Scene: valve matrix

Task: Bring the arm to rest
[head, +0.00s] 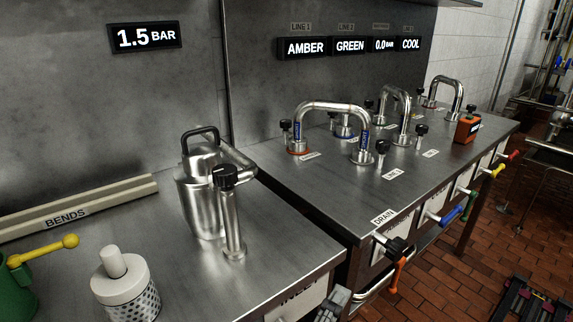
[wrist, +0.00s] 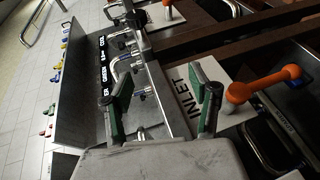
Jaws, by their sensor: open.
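My gripper (wrist: 166,82) is open in the wrist view, its two green-padded fingers spread apart with nothing held between them. A white INLET plate (wrist: 187,105) lies beyond the right finger, and an orange-handled valve (wrist: 262,84) is further right, apart from the fingers. In the head view, a small dark and grey piece that looks like my gripper (head: 331,303) shows at the bottom edge, by the front of the bench and the INLET plate (head: 298,298). The rest of my arm is hidden or out of frame there.
A steel jug (head: 198,195) and black-knobbed post (head: 232,215) stand on the near bench. A perforated white canister (head: 125,292) and BENDS rail (head: 75,212) are left. Bent pipes (head: 330,108) stand on the far bench. Coloured handles (head: 452,214) stick out in front. Brick floor (head: 440,275) is partly clear.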

